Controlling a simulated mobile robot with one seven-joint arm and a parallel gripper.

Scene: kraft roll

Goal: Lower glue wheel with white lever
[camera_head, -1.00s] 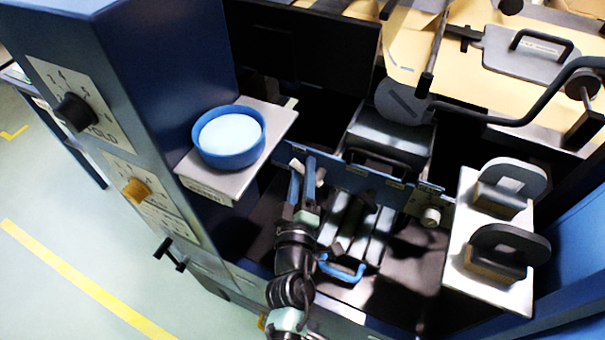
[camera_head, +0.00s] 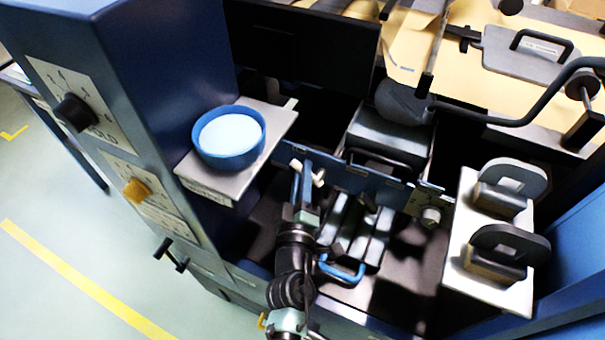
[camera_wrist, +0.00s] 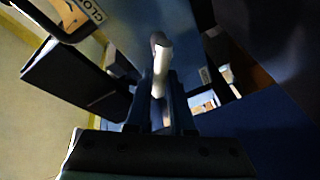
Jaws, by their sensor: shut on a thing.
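The white lever (camera_wrist: 161,62) stands up between the fingers of my gripper (camera_wrist: 158,108) in the wrist view, with its rounded end beyond the fingertips. In the head view my gripper (camera_head: 303,172) is shut on the lever, and white parts of it (camera_head: 319,177) show beside the blue fingers, in front of the blue crossbar. The fingers hide most of the lever. A dark grey disc (camera_head: 398,102), which looks like the glue wheel, sits at the far end of a grey metal box (camera_head: 388,137). I cannot tell whether it touches the box.
A blue bowl with pale contents (camera_head: 229,137) stands on a ledge left of my arm. A blue handle (camera_head: 342,271) lies close to my wrist's right. A white shelf (camera_head: 462,235) with two dark holders is at right. The blue cabinet (camera_head: 160,60) bounds the left.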

